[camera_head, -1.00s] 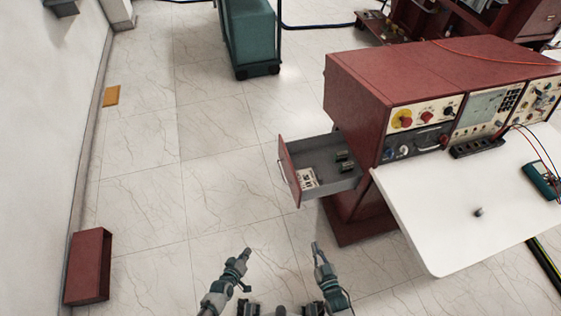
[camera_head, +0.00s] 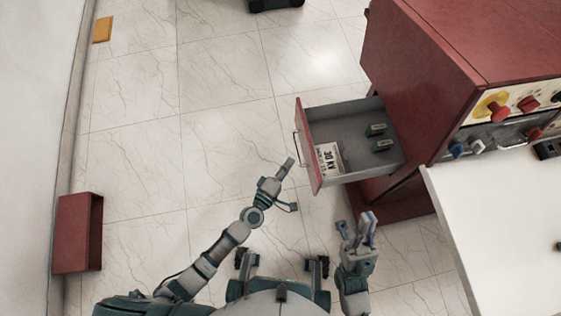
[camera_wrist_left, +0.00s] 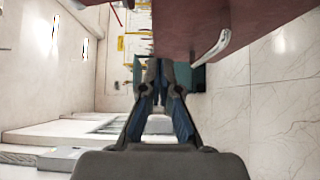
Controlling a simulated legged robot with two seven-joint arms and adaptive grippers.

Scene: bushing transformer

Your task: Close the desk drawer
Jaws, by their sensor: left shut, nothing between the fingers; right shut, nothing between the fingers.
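The desk drawer (camera_head: 350,133) stands pulled out to the left of the red desk (camera_head: 425,70). Its red front panel has a metal handle (camera_head: 297,148) on the outer face. Inside lie a white label card (camera_head: 328,158) and two small green pieces. My left gripper (camera_head: 287,166) is shut and empty, just left of and below the drawer front, near the handle. In the left wrist view the shut fingers (camera_wrist_left: 157,72) show below the red panel and its handle (camera_wrist_left: 211,48). My right gripper (camera_head: 362,222) is below the drawer, apart from it, and holds nothing.
A white tabletop (camera_head: 495,215) juts from the desk at the lower right, beside my right arm. A red box (camera_head: 78,233) stands by the left wall, and an orange piece (camera_head: 103,29) lies farther up. The floor left of the drawer is clear.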

